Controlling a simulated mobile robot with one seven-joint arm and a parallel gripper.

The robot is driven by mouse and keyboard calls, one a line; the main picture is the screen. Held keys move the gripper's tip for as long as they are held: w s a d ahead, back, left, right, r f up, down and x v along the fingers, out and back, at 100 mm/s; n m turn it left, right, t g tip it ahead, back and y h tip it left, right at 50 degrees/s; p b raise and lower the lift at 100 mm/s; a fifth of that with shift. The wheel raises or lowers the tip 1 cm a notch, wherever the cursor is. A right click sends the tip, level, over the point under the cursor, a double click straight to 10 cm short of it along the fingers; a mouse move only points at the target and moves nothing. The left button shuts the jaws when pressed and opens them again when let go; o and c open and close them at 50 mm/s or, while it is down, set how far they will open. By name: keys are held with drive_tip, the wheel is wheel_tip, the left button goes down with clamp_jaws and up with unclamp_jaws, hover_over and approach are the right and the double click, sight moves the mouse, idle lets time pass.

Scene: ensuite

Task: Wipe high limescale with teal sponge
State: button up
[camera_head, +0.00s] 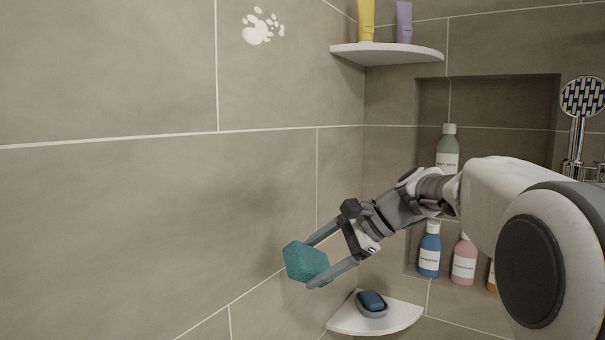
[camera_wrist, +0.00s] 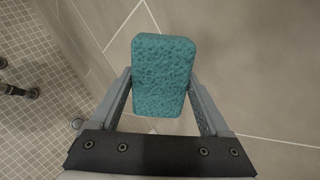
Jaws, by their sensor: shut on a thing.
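The teal sponge (camera_head: 305,261) is held between the two fingers of my gripper (camera_head: 322,262), in front of the left tiled wall. In the wrist view the sponge (camera_wrist: 163,76) fills the space between the fingers of my gripper (camera_wrist: 165,90). I cannot tell the exact gap to the wall, but no contact shows. The white limescale patch (camera_head: 259,26) is high on the left wall, a cluster of pale blotches well above the sponge and left of the upper corner shelf.
An upper corner shelf (camera_head: 387,53) holds a yellow tube (camera_head: 366,20) and a purple tube (camera_head: 404,22). A lower corner shelf (camera_head: 378,316) below my gripper holds a blue soap (camera_head: 371,301) on a dish. A recess with bottles (camera_head: 429,250) and a shower head (camera_head: 583,97) are at right.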

wheel_tip(320, 180, up, 22)
drive_tip(key=a+m+t+y+p, duration=0.2)
drive_tip(key=m+t+p, duration=0.1)
drive_tip(key=t+p, duration=0.25)
drive_tip(key=t+y+p, duration=0.2)
drive_tip(key=y+p, duration=0.1)
drive_tip(key=p, duration=0.2)
approach(244, 22)
drive_tip(key=shift+p+x, duration=0.55)
drive_tip(key=shift+x, duration=1.7)
drive_tip(key=shift+x, duration=0.95)
